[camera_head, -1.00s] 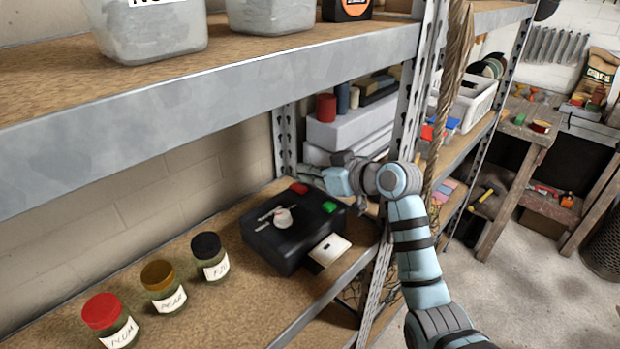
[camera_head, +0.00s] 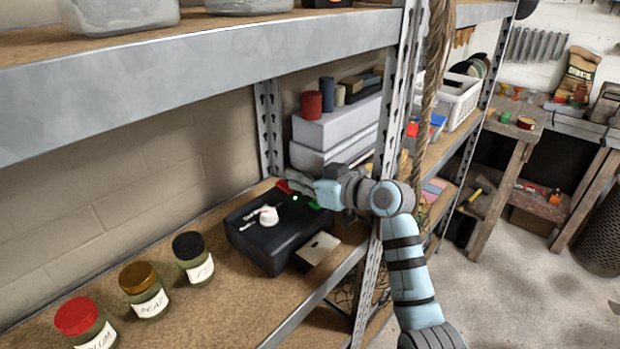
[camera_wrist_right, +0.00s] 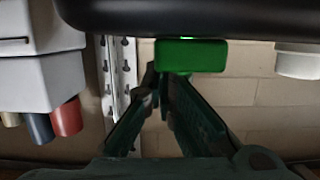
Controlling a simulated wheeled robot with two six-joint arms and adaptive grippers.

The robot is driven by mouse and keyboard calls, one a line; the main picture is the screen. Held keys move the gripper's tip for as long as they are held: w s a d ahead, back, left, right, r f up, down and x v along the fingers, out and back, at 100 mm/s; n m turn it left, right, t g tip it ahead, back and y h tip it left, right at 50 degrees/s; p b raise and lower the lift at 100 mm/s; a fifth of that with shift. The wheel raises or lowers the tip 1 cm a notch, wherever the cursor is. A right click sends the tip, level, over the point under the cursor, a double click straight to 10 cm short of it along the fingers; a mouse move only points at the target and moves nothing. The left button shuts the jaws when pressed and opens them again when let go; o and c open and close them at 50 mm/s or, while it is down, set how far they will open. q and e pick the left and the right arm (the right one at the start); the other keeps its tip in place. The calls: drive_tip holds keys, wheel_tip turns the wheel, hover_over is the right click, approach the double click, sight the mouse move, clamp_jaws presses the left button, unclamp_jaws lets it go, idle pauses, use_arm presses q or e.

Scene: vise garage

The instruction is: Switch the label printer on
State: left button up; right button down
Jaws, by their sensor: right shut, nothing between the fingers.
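The label printer (camera_head: 270,238) is a black box on the shelf, with a white knob (camera_head: 268,216) on top. A small green light (camera_head: 295,198) glows on its top. Its green button (camera_head: 314,204) is partly hidden by my right arm; the button also shows large in the right wrist view (camera_wrist_right: 190,56). A red button (camera_head: 283,186) at the back is partly hidden. My right gripper (camera_wrist_right: 160,78) is shut and empty, right by the green button; I cannot tell whether it touches. My left gripper is out of view.
Three lidded jars (camera_head: 142,290) stand left of the printer. A tray (camera_head: 317,248) sticks out of its front. White boxes (camera_head: 335,128) stand behind it. A metal shelf post (camera_head: 393,110) and a hanging rope (camera_head: 432,90) are close to my right arm. The upper shelf edge (camera_head: 200,85) runs overhead.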

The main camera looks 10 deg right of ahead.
drive_tip(key=shift+r+p, duration=0.3)
drive_tip(key=r+p, duration=0.2)
drive_tip(key=d+r+p, duration=0.1)
drive_tip(key=r+p, duration=0.1)
drive_tip(key=shift+s, duration=0.4)
drive_tip(key=f+v, duration=0.1)
drive_tip(key=v, duration=0.8)
drive_tip(key=s+f+b+v, duration=0.1)
drive_tip(key=f+v, duration=0.1)
drive_tip(key=v, duration=0.8)
drive_tip(key=shift+d+f, duration=0.2)
drive_tip(key=shift+f, duration=0.1)
